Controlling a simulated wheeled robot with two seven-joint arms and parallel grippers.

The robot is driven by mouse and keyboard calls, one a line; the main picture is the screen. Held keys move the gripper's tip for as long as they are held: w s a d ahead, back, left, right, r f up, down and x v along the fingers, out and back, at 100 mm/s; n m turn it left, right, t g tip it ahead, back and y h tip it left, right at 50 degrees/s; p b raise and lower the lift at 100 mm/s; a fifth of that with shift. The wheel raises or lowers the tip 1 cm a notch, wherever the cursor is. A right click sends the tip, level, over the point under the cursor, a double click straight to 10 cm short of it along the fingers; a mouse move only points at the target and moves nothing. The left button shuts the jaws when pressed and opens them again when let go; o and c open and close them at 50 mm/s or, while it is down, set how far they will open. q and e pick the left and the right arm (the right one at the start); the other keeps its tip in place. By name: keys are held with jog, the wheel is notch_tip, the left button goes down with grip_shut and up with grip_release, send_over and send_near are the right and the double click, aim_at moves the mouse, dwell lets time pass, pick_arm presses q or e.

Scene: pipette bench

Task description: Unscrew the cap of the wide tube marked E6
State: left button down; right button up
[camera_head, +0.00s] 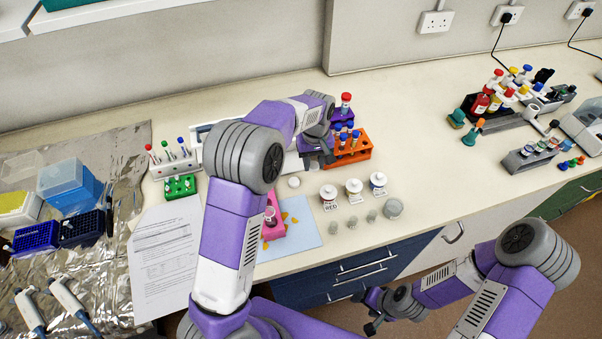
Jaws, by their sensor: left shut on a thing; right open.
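My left gripper (318,155) is at the left end of the orange rack (350,152). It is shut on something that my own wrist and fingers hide. A wider tube with a red cap (346,98) stands upright just behind that rack, right of my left wrist. Another tube (270,213) is in a pink holder (272,230) on a light blue mat (300,236), partly behind my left arm. The E6 mark cannot be read on any tube. My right gripper (371,310) is open and empty, low in front of the bench.
A white rack (172,163) and a green rack (180,187) stand left. Tip boxes (72,188), pipettes and a paper sheet (165,255) lie further left.

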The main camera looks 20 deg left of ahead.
aim_at(313, 179)
pick_arm(q)
notch_tip(313, 179, down, 6)
jog(key=shift+r+b, duration=0.15)
jog(key=shift+b, duration=0.2)
jog(key=c, duration=0.8)
grip_release()
notch_tip(313, 179, up, 12)
jog(key=shift+r+p, duration=0.1)
jog(key=shift+p, duration=0.85)
